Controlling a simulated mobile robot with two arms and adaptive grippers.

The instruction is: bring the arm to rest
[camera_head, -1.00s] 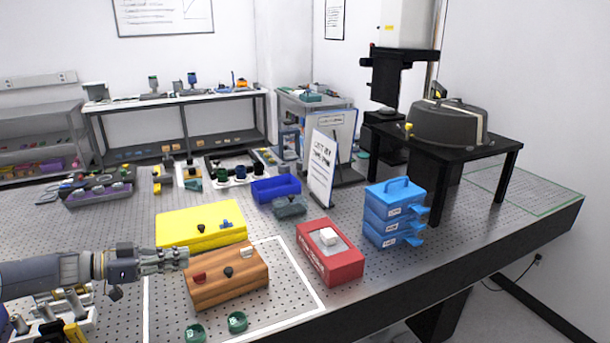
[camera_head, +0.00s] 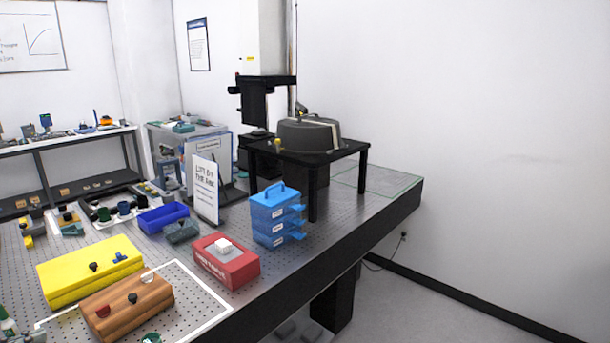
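A small grey metal piece at the bottom left corner looks like the tip of my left gripper (camera_head: 24,337). It is mostly cut off by the picture edge, so its opening cannot be told. It lies left of the wooden block (camera_head: 135,307), which has several small knobs on top, and below the yellow case (camera_head: 85,270). I see nothing held in it. The rest of my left arm is out of view. My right gripper is not in view.
On the perforated table (camera_head: 335,215) stand a red box (camera_head: 228,266), stacked blue drawers (camera_head: 275,222), a blue bin (camera_head: 162,216), a white sign (camera_head: 206,188) and a black stand (camera_head: 340,153) bearing a grey dome (camera_head: 303,132). The table's right end is clear.

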